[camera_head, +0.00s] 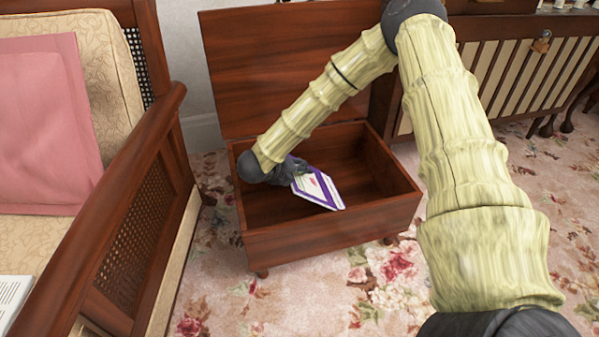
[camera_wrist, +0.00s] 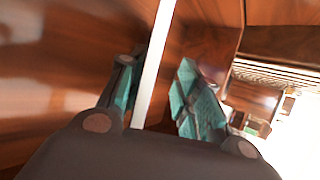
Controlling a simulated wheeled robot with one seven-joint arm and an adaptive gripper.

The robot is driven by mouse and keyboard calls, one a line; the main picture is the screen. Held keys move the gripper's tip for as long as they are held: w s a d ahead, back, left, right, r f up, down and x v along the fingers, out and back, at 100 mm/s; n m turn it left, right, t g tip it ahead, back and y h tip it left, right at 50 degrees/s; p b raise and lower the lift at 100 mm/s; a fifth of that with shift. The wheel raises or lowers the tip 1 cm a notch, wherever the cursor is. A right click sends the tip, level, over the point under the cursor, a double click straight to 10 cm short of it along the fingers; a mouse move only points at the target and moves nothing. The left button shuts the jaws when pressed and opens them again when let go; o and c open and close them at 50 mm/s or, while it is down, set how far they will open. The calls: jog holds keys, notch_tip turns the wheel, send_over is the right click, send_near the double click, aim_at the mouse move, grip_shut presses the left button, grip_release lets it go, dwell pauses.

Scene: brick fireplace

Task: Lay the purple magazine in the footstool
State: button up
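The purple magazine (camera_head: 318,191), white with purple borders, is tilted inside the open wooden footstool (camera_head: 330,236). In the wrist view the magazine (camera_wrist: 154,65) shows edge-on as a thin pale strip between the two fingers. My gripper (camera_head: 290,171) is down inside the footstool at the magazine's left end. In the wrist view its teal-padded fingers (camera_wrist: 158,88) stand apart, with a visible gap between the strip and the right finger. The magazine's lower edge is near the front wall; I cannot tell whether it touches the floor of the box.
The footstool's raised lid (camera_head: 275,65) stands behind the box. A wooden armchair (camera_head: 120,210) with a pink cushion (camera_head: 45,125) is close on the left. A slatted cabinet (camera_head: 510,85) with a padlock stands at the back right. Floral carpet (camera_head: 390,280) is clear in front.

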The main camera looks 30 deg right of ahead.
jog(key=v, duration=1.2)
dwell(0.3)
